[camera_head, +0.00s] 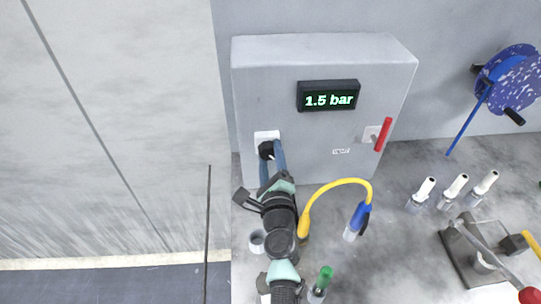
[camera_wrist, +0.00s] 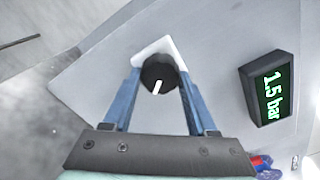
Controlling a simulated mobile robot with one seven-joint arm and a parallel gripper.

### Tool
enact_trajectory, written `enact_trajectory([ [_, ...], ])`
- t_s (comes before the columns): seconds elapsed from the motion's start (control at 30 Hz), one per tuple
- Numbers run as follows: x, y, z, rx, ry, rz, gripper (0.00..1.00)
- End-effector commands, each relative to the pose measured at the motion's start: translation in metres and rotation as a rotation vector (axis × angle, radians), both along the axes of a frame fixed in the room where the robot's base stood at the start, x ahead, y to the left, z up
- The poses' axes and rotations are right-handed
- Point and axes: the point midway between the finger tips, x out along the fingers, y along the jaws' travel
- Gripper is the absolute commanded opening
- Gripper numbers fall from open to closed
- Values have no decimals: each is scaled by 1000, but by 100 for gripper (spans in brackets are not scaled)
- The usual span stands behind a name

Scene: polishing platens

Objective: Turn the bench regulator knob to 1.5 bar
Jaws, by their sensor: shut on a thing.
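The black regulator knob (camera_head: 266,150) sits on a white plate on the lower left of the grey regulator box (camera_head: 270,80). In the wrist view the knob (camera_wrist: 159,74) has a white pointer mark and lies between the blue fingers of my gripper (camera_wrist: 159,80). My gripper (camera_head: 271,154) is shut on the knob, one finger on each side. The display (camera_head: 328,96) on the box front reads 1.5 bar in green. It also shows, turned sideways, in the wrist view (camera_wrist: 270,89). My fingers partly hide the knob in the head view.
A red lever (camera_head: 383,134) sticks out at the box's right. A yellow curved hose (camera_head: 338,184) with a blue end stands right of my arm.

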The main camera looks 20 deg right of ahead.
Motion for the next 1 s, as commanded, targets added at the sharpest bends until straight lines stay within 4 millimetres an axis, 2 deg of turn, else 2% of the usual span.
enact_trajectory([
  [0.17, 0, 0, -1, -1, 2, -1, 2],
  [0.2, 0, 0, -1, -1, 2, -1, 61],
  [0.33, 0, 0, -1, -2, 2, 0, 85],
  [0.37, 0, 0, -1, -2, 2, 0, 88],
  [0.73, -4, 1, 0, -3, 1, 0, 88],
  [0.87, -17, 5, 0, -5, 4, 2, 88],
  [1.0, -40, 11, 0, -6, 6, 2, 88],
])
